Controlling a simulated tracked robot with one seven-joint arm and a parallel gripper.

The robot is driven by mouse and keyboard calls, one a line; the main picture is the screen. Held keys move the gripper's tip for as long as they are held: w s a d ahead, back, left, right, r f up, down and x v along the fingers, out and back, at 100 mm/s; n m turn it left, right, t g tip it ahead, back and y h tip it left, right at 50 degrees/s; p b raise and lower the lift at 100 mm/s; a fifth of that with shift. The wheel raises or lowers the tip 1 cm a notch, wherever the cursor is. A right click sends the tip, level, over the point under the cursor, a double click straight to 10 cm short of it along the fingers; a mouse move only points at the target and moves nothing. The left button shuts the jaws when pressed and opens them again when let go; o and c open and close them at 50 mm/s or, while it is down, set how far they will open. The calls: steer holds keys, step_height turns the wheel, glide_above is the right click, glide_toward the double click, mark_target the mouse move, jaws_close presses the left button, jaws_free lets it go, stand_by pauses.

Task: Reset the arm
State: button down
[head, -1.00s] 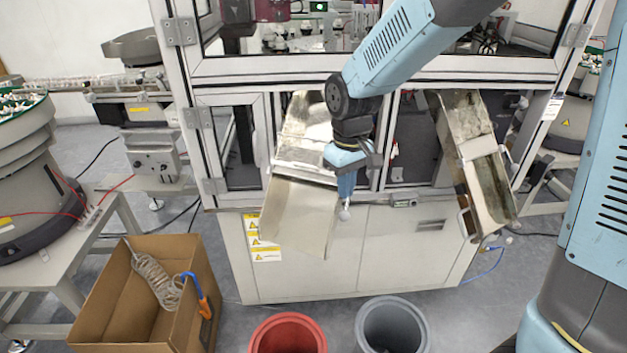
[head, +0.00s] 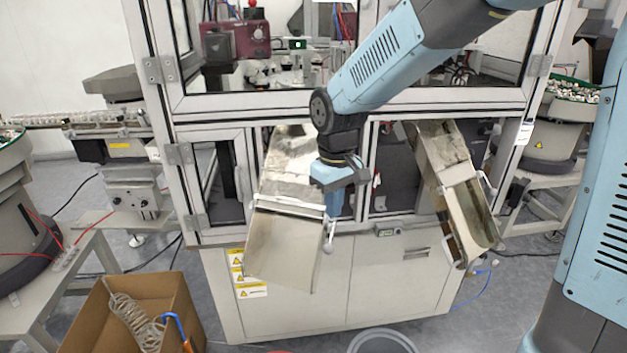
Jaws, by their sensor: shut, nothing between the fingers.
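My gripper (head: 329,240) hangs at the end of my blue arm in the middle of the head view, pointing down. Its fingers are together and hold nothing. It is in front of the machine cabinet (head: 375,290), beside the right edge of the left metal chute (head: 285,260). I cannot tell whether it touches the chute.
The right chute (head: 458,200) slopes down from the cabinet on the right. A cardboard box (head: 180,310) with a coiled hose (head: 135,320) stands at the lower left. The rim of a grey bin (head: 382,338) shows at the bottom. Bowl feeders flank the cabinet, including one on the right (head: 556,145).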

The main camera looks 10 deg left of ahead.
steer(key=s+d+r+m+t, duration=0.1)
steer(key=s+d+r+m, duration=0.2)
steer(key=d, duration=0.5)
steer(key=s+d+r+m+t, duration=0.2)
steer(key=s+d+r, duration=0.4)
steer(key=d, duration=0.3)
steer(key=s+d+r+m+t, duration=0.2)
steer(key=s+d+r+m, duration=0.1)
steer(key=d, duration=0.5)
steer(key=shift+s+d+r+m, duration=0.3)
steer(key=shift+s+r, duration=0.4)
steer(key=shift+s, duration=0.15)
stand_by(0.9)
